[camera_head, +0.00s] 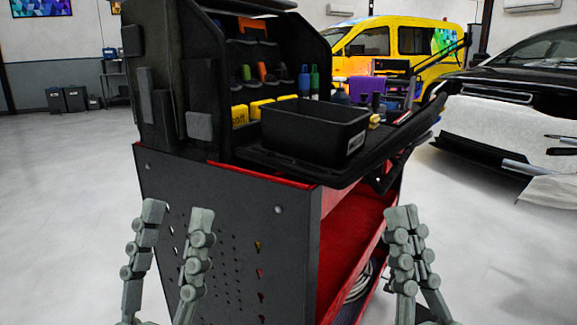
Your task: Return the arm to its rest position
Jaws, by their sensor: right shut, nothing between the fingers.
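My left gripper (178,214) is in the lower left of the head view, in front of the cart's dark side panel. Its two fingers stand apart with nothing between them, so it is open. My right gripper (401,214) is in the lower right, in front of the cart's red shelf side. Its fingers are together and it holds nothing. Both grippers point upward in the picture. I cannot tell how far each is from the cart.
A red and dark tool cart (228,235) fills the middle, with a black bin (312,130) on its top tray. A black car (520,85) stands at right, a yellow van (400,45) behind. Grey floor (65,200) is clear at left.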

